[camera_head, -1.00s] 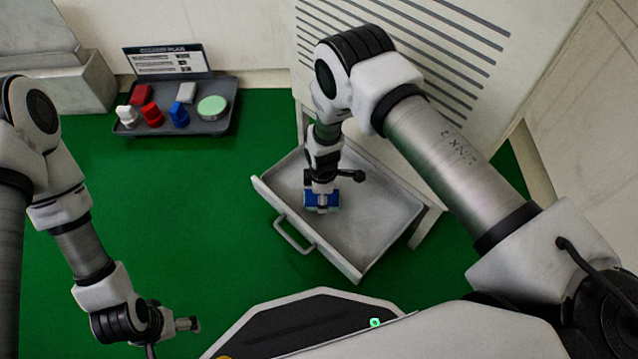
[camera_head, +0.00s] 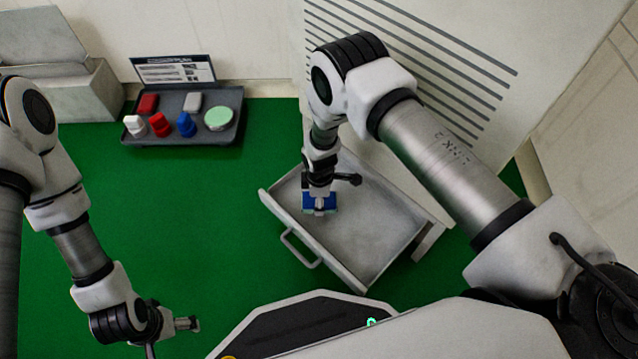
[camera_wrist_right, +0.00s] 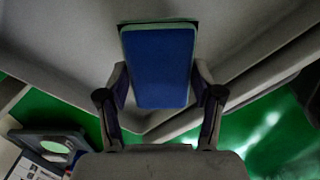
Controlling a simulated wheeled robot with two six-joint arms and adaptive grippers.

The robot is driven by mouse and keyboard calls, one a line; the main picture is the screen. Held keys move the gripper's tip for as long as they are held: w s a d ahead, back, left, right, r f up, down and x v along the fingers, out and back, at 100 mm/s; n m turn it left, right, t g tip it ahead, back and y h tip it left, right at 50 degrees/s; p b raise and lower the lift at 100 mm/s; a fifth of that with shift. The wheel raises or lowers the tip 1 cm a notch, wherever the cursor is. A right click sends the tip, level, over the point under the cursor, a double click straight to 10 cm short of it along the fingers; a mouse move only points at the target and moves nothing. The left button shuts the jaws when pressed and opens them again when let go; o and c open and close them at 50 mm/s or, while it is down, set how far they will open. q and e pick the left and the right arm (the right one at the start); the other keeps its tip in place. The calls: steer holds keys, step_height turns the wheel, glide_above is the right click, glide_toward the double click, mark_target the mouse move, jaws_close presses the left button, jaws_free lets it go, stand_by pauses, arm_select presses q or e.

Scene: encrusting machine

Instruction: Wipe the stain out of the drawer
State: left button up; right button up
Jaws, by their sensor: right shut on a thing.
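The open drawer (camera_head: 371,236) is pulled out of the white machine, and its light grey floor shows to the right of my right arm. My right gripper (camera_head: 320,208) points down into the drawer near its left corner, shut on a blue sponge (camera_head: 332,203). In the right wrist view the blue sponge (camera_wrist_right: 158,66) sits between the two fingers, with a pale green edge around it. I cannot make out a clear stain; the floor under the sponge and gripper is hidden. My left gripper (camera_head: 187,324) is at the lower left, away from the drawer, and its fingers are too small to read.
A dark tray (camera_head: 222,136) at the back left holds red, white, blue and green items, with a printed sign (camera_head: 172,70) behind it. A grey box (camera_head: 75,95) stands at the far left. Green floor between tray and drawer is free.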

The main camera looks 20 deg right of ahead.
steer(key=shift+r+p, duration=2)
steer(key=shift+r, duration=0.2)
